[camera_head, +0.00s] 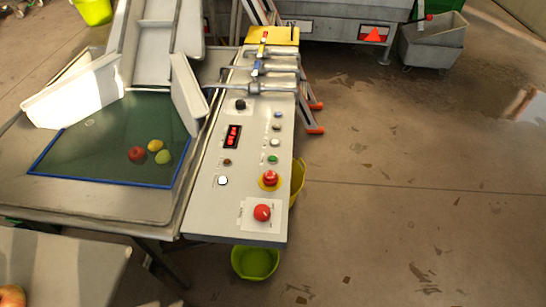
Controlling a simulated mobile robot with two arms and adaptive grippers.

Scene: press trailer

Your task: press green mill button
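The grey control panel (205,210) stands at the middle left of the head view, at the right side of the machine. A small green button (272,159) sits on its right part, just above the red knob on a yellow base. White or grey buttons sit in a column above it. It looks unobstructed from here. I cannot see whether it is pressed in. Neither of my grippers shows in this view.
A red emergency knob (270,178) and a red rotary switch (262,212) sit below the green button. Valve levers (262,88) stand at the panel's far end. A green-yellow bucket (255,262) stands under the near edge. The floor to the right is open.

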